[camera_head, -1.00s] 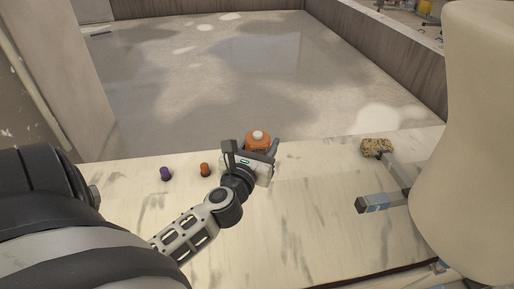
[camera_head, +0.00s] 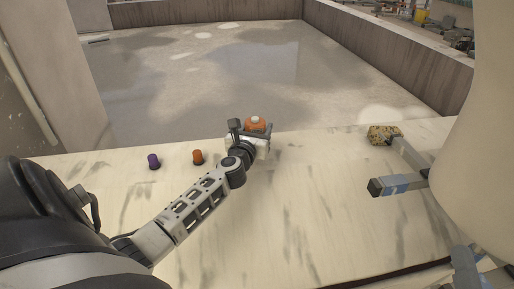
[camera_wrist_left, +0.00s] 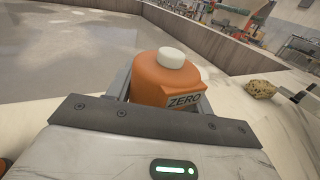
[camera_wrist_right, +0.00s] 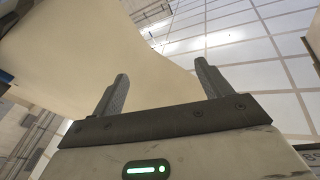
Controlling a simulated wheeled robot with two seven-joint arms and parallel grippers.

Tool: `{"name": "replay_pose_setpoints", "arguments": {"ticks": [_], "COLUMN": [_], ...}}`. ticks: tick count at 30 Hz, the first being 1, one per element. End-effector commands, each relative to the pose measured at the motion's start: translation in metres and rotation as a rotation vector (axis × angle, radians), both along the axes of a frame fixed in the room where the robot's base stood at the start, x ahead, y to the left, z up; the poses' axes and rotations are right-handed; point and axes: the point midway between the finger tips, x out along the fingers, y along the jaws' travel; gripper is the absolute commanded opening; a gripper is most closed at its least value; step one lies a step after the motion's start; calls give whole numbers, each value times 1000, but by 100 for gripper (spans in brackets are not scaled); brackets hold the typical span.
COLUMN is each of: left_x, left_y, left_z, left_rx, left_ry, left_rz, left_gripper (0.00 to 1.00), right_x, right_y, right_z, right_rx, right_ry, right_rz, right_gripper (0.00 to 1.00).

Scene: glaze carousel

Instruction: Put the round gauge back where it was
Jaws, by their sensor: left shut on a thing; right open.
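The orange round body with a white knob and a ZERO label is what I take as the gauge (camera_head: 257,126). In the left wrist view the gauge (camera_wrist_left: 160,82) sits upright between the fingers. My left gripper (camera_head: 255,130) is shut on it near the far edge of the pale marbled worktop (camera_head: 300,210). Whether the gauge's base touches the worktop is hidden by the gripper. My right gripper (camera_wrist_right: 160,82) is open and empty in its own wrist view, close to a large cream surface. I cannot pick it out surely in the head view.
A purple small piece (camera_head: 154,161) and an orange-brown small piece (camera_head: 198,157) stand left of the gripper. A speckled tan lump (camera_head: 384,135) lies at the far right. A large cream form (camera_head: 490,150) blocks the right side. The worktop's middle is clear.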

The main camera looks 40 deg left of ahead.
Motion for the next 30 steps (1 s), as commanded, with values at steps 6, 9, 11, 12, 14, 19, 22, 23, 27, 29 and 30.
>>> {"name": "replay_pose_setpoints", "arguments": {"ticks": [6,9,11,12,14,19,22,23,27,29,30], "left_x": [7,6,6,6,6,6,6,6,6,6,6], "left_y": [5,5,5,5,4,4,4,4,4,5,5], "left_z": [-11,-25,-31,-34,-37,-38,-37,-37,-39,-40,-40], "left_rx": [3,3,4,4,3,3,3,3,3,2,3], "left_ry": [-1,0,-1,-1,-1,-1,-1,-1,-1,-1,-1], "left_rz": [1,0,0,0,0,0,0,0,1,2,1], "left_gripper": [32,32,32,32,32,32,32,32,32,57,68], "right_x": [2,0,-4,-7,-12,-17,-17,-17,-16,-16,-16], "right_y": [-1,-1,-1,0,0,1,1,1,1,1,1], "right_z": [17,33,44,50,58,68,68,68,68,68,68], "right_rx": [-43,-81,-104,-117,-131,-145,-145,-145,-144,-144,-144], "right_ry": [-168,-339,-444,-506,-580,-653,-650,-650,-647,-646,-646], "right_rz": [-18,-32,-40,-45,-49,-54,-54,-54,-54,-53,-53], "right_gripper": [77,77,77,77,77,77,77,77,77,77,77]}}
